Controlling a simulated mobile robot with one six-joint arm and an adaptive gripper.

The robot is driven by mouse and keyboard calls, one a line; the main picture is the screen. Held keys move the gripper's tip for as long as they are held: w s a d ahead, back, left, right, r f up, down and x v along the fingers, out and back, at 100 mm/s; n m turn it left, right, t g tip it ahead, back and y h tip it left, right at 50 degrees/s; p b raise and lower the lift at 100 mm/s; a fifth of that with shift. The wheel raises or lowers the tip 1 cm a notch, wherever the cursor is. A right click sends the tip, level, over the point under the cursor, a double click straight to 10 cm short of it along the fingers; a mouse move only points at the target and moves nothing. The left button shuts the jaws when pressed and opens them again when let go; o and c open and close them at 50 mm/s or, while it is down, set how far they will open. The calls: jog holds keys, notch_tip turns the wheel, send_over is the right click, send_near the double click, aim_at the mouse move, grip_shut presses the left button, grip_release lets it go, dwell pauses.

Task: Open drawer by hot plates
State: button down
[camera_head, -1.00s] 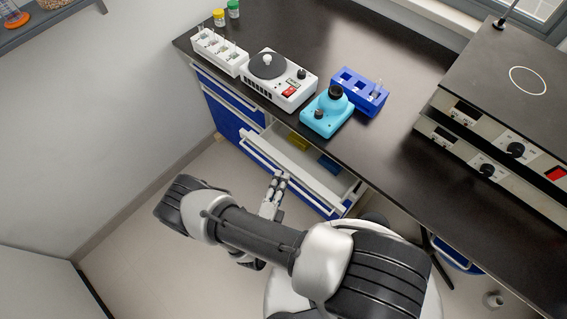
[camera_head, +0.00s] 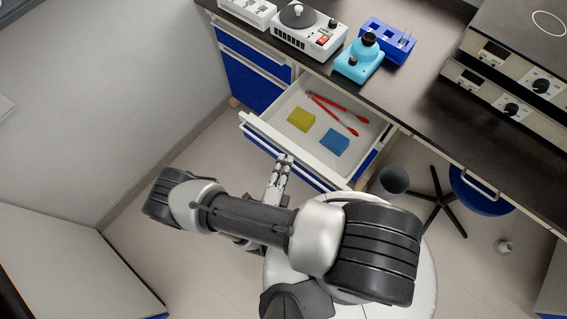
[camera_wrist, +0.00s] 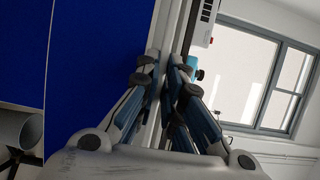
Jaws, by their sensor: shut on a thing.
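The drawer (camera_head: 281,136) stands pulled well out from the cabinet under the dark bench, below the white stirrer and the turquoise device. Inside it lie a yellow block (camera_head: 301,119), a blue block (camera_head: 334,141) and red tongs (camera_head: 338,112). My gripper (camera_head: 284,160) is at the drawer's front, near the middle of its width. In the wrist view my gripper (camera_wrist: 166,72) has its fingers closed around a pale bar at the drawer front, seemingly the handle. The exact contact is partly hidden by the fingers. The hot plates (camera_head: 515,85) stand on the bench at the right.
On the bench stand a white stirrer (camera_head: 309,36), a turquoise device (camera_head: 359,62) and a blue tube rack (camera_head: 391,45). A black-based stool (camera_head: 437,198) and a dark bin (camera_head: 393,180) stand right of the drawer. The floor left of the drawer is clear.

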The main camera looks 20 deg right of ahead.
jog(key=c, duration=1.7)
grip_release()
jog(key=v, duration=1.2)
jog(key=shift+r, duration=0.1)
